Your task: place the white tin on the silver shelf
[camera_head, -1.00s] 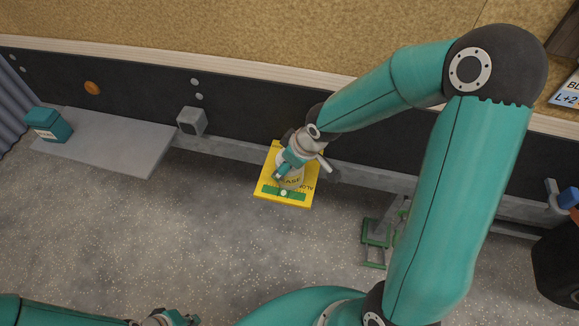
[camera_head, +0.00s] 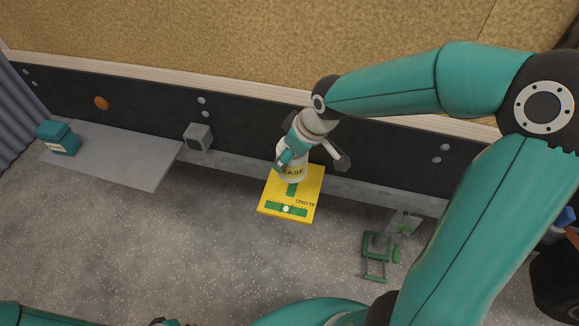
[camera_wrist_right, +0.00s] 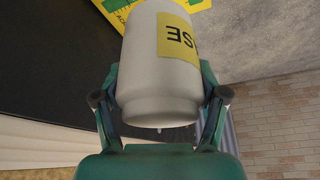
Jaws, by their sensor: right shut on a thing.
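The white tin (camera_wrist_right: 158,65) with a yellow label is between the fingers of my right gripper (camera_wrist_right: 160,105), which is shut on it. In the head view the tin (camera_head: 292,171) shows partly below my right gripper (camera_head: 290,158), in front of the yellow panel. The silver shelf (camera_head: 120,158) is a flat grey plate along the wall at the left, well apart from the tin. Only a sliver of my left gripper (camera_head: 165,322) shows at the bottom edge; its fingers are hidden.
A teal container (camera_head: 58,138) stands on the silver shelf's left end; the rest of its top is bare. A yellow panel (camera_head: 307,190) with green marks juts out below the tin. A grey box (camera_head: 198,137) sits on the wall between. A green-framed fixture (camera_head: 377,250) stands to the right.

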